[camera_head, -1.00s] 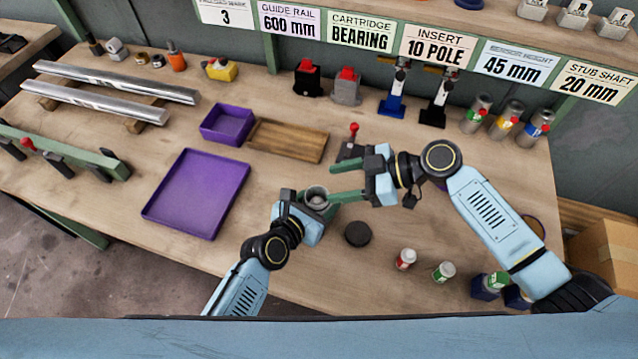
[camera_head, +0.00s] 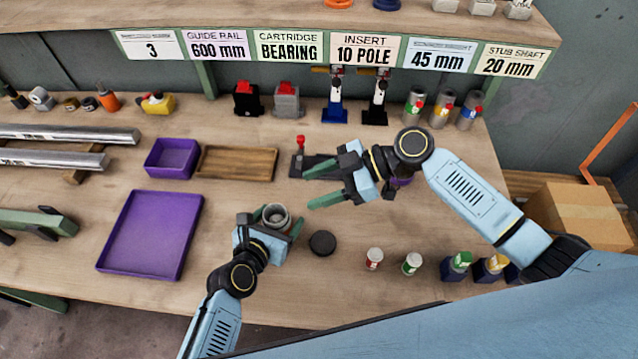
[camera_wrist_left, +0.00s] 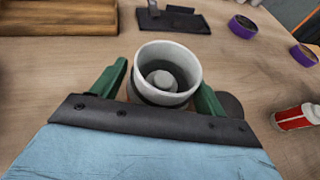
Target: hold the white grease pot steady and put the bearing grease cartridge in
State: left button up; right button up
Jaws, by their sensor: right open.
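The white grease pot (camera_head: 275,217) stands open-topped on the bench. In the left wrist view the pot (camera_wrist_left: 150,95) shows a pale round post in its middle. My left gripper (camera_head: 270,222) has its green fingers on either side of the pot, closed against it. My right gripper (camera_head: 309,189) is open and empty, above the bench to the upper right of the pot. Small jars with a red label (camera_head: 374,259) and a green label (camera_head: 412,264) stand to the right. A sign reads "CARTRIDGE BEARING" (camera_head: 289,46). I cannot tell which jar is the bearing grease cartridge.
A black disc (camera_head: 322,243) lies right of the pot. A purple tray (camera_head: 150,235), purple bin (camera_head: 171,157) and wooden tray (camera_head: 237,163) lie left. A small red-knobbed fixture (camera_head: 300,160) stands behind.

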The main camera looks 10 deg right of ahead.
pick_arm(q)
jog(key=shift+o, duration=0.7)
jog(key=v, duration=1.2)
jog(key=shift+f, duration=0.1)
